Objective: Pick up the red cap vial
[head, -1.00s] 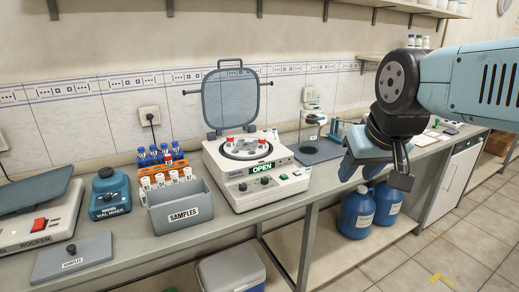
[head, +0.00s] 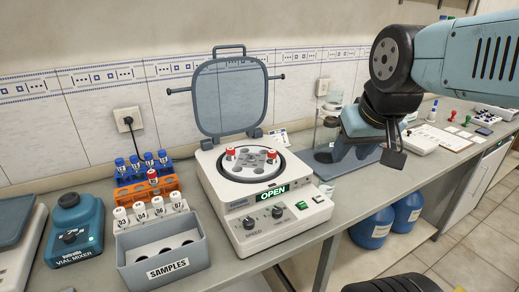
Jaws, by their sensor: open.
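Three red cap vials show in the head view. One red cap (head: 152,175) stands in the orange rack (head: 133,192). Two more, a left one (head: 230,153) and a right one (head: 271,156), sit in the rotor of the open centrifuge (head: 235,198), whose display reads OPEN. Only the upper parts of these vials show. My gripper (head: 374,150) is open and empty, in the air to the right of the centrifuge and apart from every vial.
The centrifuge lid (head: 227,98) stands raised behind the rotor. Blue-capped vials (head: 142,160) stand behind the orange rack. White-capped vials (head: 150,210) stand at the grey SAMPLES box (head: 165,268). A vial mixer (head: 75,230) is at left; glassware on a grey base (head: 322,160) is beyond the centrifuge.

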